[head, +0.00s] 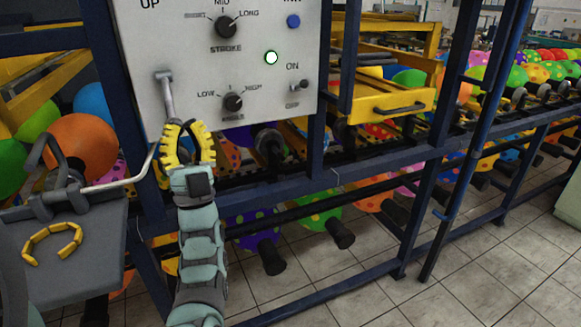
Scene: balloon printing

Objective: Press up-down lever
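The up-down lever (167,95) is a grey metal lever at the left of the light grey control panel (195,60), below the letters "UP". It points down, with its crosspiece at the top. My gripper (187,126) is just below the lever, at the panel's lower edge. Its yellow-padded fingers are apart, with a dark gap between them. The left fingertip overlaps the lever's lower end in the picture; I cannot tell whether they touch. The lever's lowest part is hidden there.
The panel also carries a stroke knob (227,27), a lower knob (233,103), a lit white-green button (271,58), a blue button (293,21) and an on-off switch (297,86). A bent metal rod (120,182) is left of my gripper. Blue frame posts (421,205) stand right.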

